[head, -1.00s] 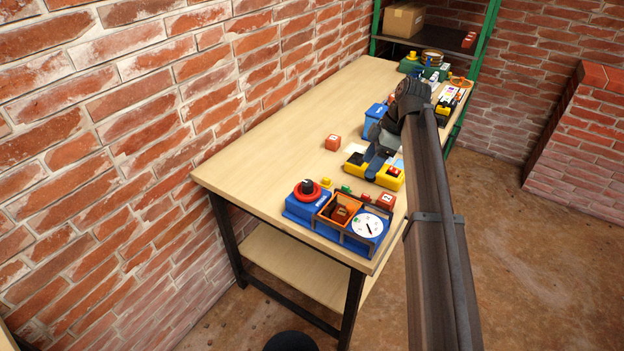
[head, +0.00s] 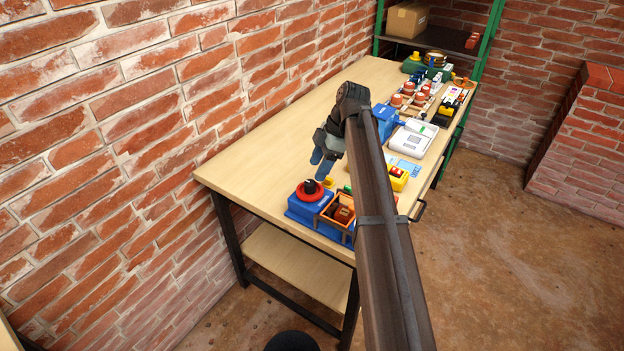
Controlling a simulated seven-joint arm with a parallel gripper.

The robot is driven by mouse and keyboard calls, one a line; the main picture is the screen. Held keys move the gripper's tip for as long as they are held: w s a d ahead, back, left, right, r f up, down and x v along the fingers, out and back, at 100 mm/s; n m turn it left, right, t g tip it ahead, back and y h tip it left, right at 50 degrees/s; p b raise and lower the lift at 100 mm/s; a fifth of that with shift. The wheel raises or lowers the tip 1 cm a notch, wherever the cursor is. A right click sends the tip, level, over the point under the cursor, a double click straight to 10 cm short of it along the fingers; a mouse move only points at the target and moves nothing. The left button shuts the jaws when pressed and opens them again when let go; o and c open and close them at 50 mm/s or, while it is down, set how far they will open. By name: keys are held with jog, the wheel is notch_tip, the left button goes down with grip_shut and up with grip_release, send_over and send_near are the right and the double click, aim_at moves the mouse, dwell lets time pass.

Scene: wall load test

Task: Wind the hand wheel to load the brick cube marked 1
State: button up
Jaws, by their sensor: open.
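The hand wheel (head: 311,197) is a red ring with a black knob on top. It sits at the left end of a blue device (head: 301,209) near the table's front end. An open orange box (head: 327,218) on the device holds a dark reddish cube (head: 343,214); I cannot read a mark on it. My gripper (head: 322,166) points down just beyond the wheel, open and empty, apart from the wheel. The device's dial is hidden behind my arm. The loose brick cube seen farther back on the table earlier is hidden now.
Yellow blocks (head: 398,181), a white device (head: 412,140) and a blue box (head: 386,120) stand along the table's right side. The table's (head: 250,160) left strip is bare. A brick wall (head: 110,120) runs along the left.

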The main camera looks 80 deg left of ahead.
aim_at(310, 182)
jog(key=shift+x, duration=2.8)
jog(key=c, duration=1)
